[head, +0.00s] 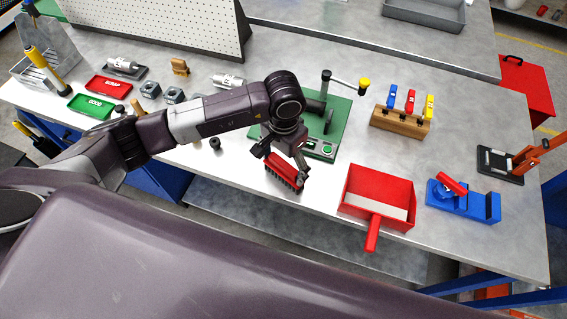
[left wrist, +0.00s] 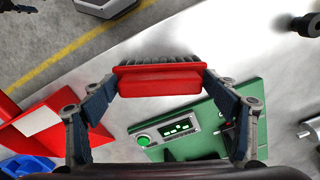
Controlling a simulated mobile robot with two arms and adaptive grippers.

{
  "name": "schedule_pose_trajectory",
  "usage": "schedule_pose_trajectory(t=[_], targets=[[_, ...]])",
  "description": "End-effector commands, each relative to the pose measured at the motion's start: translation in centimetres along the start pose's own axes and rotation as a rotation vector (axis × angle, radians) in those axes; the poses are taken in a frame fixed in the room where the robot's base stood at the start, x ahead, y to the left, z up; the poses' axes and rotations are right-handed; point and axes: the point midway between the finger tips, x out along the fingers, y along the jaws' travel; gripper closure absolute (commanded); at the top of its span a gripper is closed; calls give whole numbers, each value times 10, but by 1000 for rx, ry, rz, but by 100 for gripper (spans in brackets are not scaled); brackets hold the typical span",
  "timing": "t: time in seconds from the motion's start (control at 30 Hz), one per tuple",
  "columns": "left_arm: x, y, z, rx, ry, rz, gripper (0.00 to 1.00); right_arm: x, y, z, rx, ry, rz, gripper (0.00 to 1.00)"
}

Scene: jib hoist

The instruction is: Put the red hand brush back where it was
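The red hand brush (head: 283,172) with dark bristles is between the fingers of my left gripper (head: 287,157), close to the front edge of the workbench. In the left wrist view the brush (left wrist: 160,84) spans the gap between both fingertips of the left gripper (left wrist: 160,92), which touch its two ends. Its bristles point away from the wrist camera. Whether the brush touches the bench is hard to tell. A red dustpan (head: 382,187) lies to the right of the brush, its handle toward the front edge. My right gripper is not in view.
A green-based press (head: 325,151) with a lever stands just behind the brush. Right are a blue fixture (head: 463,201), a wooden block with coloured tools (head: 400,122) and an orange-handled clamp (head: 500,165). Left are red (head: 108,87) and green (head: 93,106) trays.

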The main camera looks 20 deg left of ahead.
Motion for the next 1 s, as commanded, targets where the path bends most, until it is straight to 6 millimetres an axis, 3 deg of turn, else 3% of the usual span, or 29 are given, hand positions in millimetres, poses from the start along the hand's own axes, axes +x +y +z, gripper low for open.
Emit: schedule_pose_trajectory(t=[0.47,0.5,1.0], targets=[[-6,0,0,0,-1,1,11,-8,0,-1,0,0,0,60],[-8,-1,-2,0,4,-1,11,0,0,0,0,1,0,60],[-103,-1,-1,1,4,-2,11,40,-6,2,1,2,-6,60]])
